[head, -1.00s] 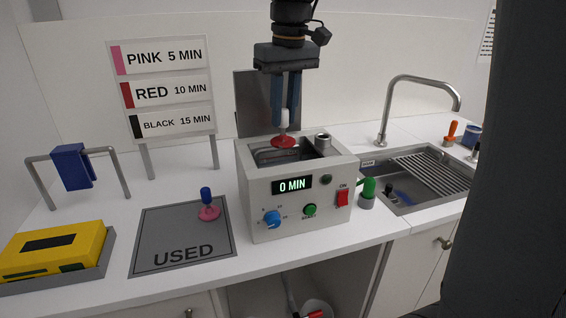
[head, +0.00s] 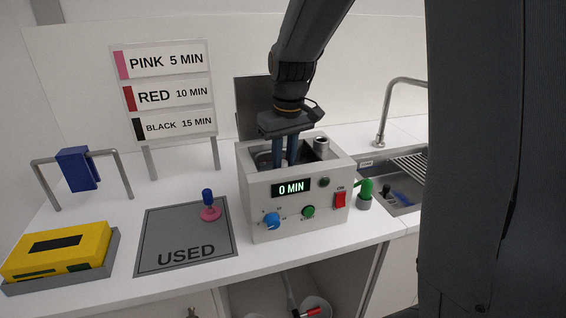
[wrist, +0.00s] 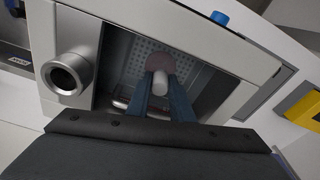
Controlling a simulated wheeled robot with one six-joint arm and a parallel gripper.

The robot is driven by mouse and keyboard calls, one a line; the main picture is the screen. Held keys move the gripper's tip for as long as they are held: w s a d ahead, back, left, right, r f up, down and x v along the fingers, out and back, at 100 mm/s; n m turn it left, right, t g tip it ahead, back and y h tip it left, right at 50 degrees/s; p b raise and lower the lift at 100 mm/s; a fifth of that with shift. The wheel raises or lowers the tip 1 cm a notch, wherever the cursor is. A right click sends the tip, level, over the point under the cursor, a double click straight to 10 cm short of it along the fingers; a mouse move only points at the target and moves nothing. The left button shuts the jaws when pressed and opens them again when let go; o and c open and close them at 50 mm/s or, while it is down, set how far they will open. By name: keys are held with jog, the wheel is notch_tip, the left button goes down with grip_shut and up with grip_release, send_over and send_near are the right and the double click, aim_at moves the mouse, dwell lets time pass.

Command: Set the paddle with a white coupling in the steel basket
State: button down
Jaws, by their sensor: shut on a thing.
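My gripper (head: 284,160) reaches down into the open tank of the grey machine (head: 262,210), and the machine's front wall hides its fingertips in the head view. In the wrist view my gripper (wrist: 163,88) is shut on the white coupling (wrist: 160,82) of a paddle. The paddle's disc (wrist: 160,62), dull red-pink here, lies beyond the coupling. The perforated steel basket (wrist: 196,74) is around and below the disc inside the tank. I cannot tell whether the disc touches the basket floor.
A grey USED mat (head: 160,238) holds a pink paddle with a blue coupling (head: 208,203). A metal cylinder (wrist: 70,73) stands at the tank's side. A yellow box (head: 55,250) is at left, a green-handled object (head: 365,190) at right, near the sink (head: 405,200).

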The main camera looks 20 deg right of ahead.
jog(key=c, duration=1.6)
grip_release()
jog(key=shift+f, duration=0.1)
jog(key=shift+o, duration=0.2)
notch_tip(320, 180, up, 12)
jog(key=s+b, duration=0.1)
jog(key=b, duration=0.1)
jog(key=shift+s+d, duration=0.2)
